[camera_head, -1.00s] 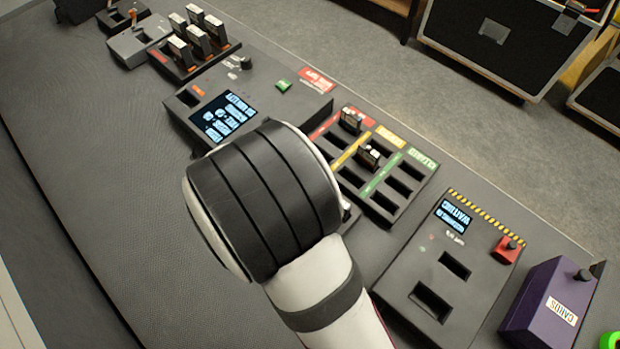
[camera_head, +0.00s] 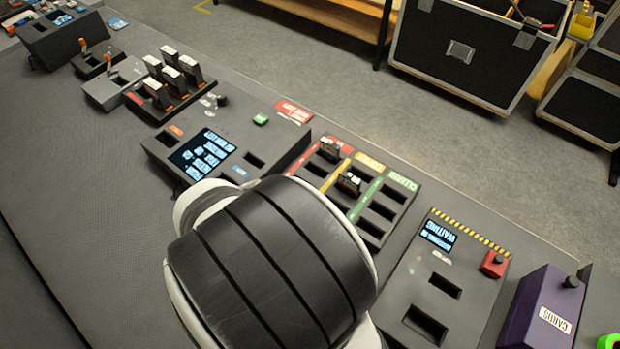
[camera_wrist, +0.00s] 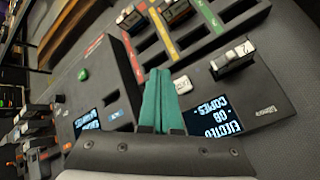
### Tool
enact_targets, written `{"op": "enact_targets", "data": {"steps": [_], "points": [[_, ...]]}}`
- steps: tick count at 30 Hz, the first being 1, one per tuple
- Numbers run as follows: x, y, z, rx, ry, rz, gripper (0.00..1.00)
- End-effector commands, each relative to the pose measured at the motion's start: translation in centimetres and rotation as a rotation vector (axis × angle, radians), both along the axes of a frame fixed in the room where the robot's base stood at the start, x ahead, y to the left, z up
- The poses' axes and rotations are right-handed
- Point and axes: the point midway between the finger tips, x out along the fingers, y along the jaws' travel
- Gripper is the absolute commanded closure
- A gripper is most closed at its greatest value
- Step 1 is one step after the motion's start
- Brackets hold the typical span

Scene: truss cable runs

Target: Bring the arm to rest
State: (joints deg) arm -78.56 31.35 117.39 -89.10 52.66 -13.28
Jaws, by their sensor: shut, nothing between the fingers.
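My gripper (camera_wrist: 158,100) shows in the wrist view with its two teal fingers together and nothing between them. In the head view my own arm's thick black-banded joint fills the lower middle and hides the gripper. In the wrist view the fingers point over the bench between a grey console with a green button (camera_wrist: 83,74) and a small unit with a lit screen (camera_wrist: 217,118). A card-like module (camera_wrist: 232,58) stands in that unit's slot. I cannot tell how high the fingertips are above the bench.
A sorting rack (camera_head: 396,200) with colored stripes holds a few modules. Right of it are a console with a hazard stripe (camera_head: 470,232) and a purple box (camera_head: 545,305). A holder with several upright modules (camera_head: 172,80) stands far left. The bench's left side (camera_head: 90,200) is clear.

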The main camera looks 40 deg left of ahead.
Motion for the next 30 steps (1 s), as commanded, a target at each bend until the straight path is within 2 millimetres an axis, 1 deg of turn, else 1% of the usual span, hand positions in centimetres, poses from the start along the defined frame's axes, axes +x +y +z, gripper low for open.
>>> {"op": "enact_targets", "data": {"steps": [11,13,14,16,17,18,19,20,21,22,23,24,25,26,27,28,30], "points": [[0.0,0.0,0.0,0.000,0.001,-0.001,1.00],[0.7,-0.9,0.4,0.013,0.005,-0.045,1.00],[1.4,-1.9,0.8,0.027,0.010,-0.095,1.00],[3.7,-6.0,2.4,0.085,0.030,-0.295,1.00],[4.7,-8.5,3.3,0.120,0.042,-0.414,1.00],[5.8,-12.5,4.4,0.175,0.062,-0.602,1.00],[6.1,-15.8,5.2,0.220,0.078,-0.755,1.00],[6.1,-19.0,6.0,0.268,0.093,-0.913,1.00],[5.3,-23.2,6.8,0.341,0.116,-1.135,1.00],[4.2,-26.2,7.4,0.402,0.137,-1.313,1.00],[2.7,-29.0,7.8,0.468,0.158,-1.498,1.00],[0.1,-31.9,8.3,0.569,0.192,-1.757,1.00],[-2.0,-33.4,8.6,0.648,0.222,-1.940,1.00],[-3.9,-34.2,8.8,0.724,0.252,-2.104,1.00],[-6.0,-34.6,9.0,0.820,0.292,-2.288,1.00],[-7.3,-34.5,9.1,0.888,0.321,-2.405,1.00],[-9.1,-33.8,9.5,1.020,0.384,-2.600,1.00]]}}
